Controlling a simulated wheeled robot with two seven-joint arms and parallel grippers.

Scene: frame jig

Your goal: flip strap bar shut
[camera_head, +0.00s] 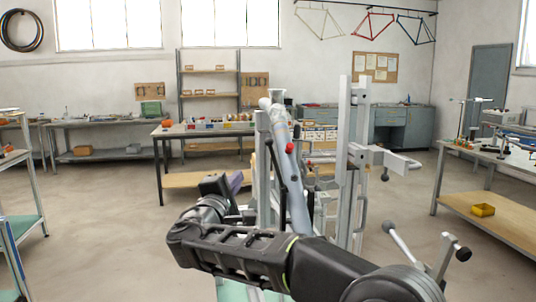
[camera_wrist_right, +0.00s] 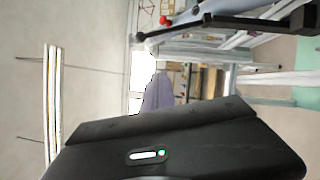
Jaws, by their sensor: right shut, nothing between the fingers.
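The frame jig's grey uprights (camera_head: 356,160) stand in the middle of the head view, with a light grey tube (camera_head: 291,170) leaning between them. A thin black bar (camera_head: 277,165), which looks like the strap bar, slants beside the tube. My forearm hides the jig's lower part.
Levers with dark knobs (camera_head: 388,227) stick up at the lower right. A clamp arm (camera_head: 385,158) juts right from the right upright.

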